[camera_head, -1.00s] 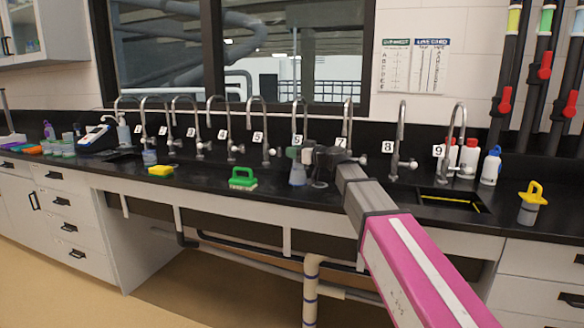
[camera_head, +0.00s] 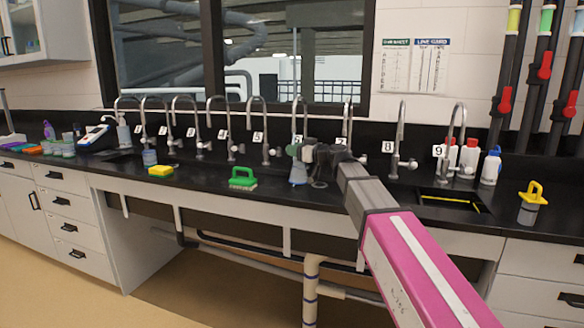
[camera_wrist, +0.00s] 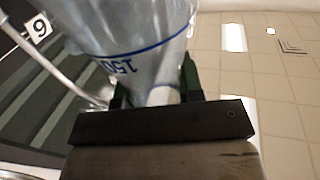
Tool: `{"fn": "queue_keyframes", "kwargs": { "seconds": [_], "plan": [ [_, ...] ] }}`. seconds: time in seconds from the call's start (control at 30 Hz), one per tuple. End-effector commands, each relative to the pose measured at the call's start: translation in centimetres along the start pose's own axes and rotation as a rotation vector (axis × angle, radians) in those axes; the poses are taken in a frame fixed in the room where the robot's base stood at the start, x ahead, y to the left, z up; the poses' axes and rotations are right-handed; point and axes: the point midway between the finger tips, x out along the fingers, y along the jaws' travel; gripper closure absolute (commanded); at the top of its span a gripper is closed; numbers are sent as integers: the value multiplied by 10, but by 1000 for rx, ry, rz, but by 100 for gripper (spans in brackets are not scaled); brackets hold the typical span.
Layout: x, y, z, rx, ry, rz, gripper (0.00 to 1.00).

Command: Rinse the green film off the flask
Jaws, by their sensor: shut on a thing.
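The flask (camera_head: 298,174) is a clear, bluish conical vessel below tap 6 (camera_head: 298,118) at the sink bench. In the wrist view the flask (camera_wrist: 125,28) fills the top, with a blue line and an upside-down "150" on its wall. My gripper (camera_head: 304,152) is shut on the flask near its neck; its dark green fingers (camera_wrist: 155,88) flank the narrow part. I see no clear green film on the visible wall. The far side is hidden, and I cannot tell whether water runs from the tap.
Numbered taps line the black counter (camera_head: 330,205). A green-handled brush (camera_head: 242,179), a yellow sponge (camera_head: 160,171) and a yellow-handled item (camera_head: 531,203) stand along the front. White bottles (camera_head: 490,167) stand right of tap 9, beside a sink opening (camera_head: 450,200).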

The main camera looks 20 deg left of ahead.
Motion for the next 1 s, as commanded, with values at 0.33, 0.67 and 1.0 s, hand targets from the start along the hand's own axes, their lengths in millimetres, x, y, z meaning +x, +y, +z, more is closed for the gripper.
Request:
{"fn": "queue_keyframes", "kwargs": {
  "seconds": [0.33, 0.67, 1.0],
  "plan": [
    [-18, -18, -19, -1, 0, 0, 100],
    [-26, -27, -29, 0, -1, 0, 100],
    [-26, -26, -29, 0, -1, 0, 100]
  ]
}}
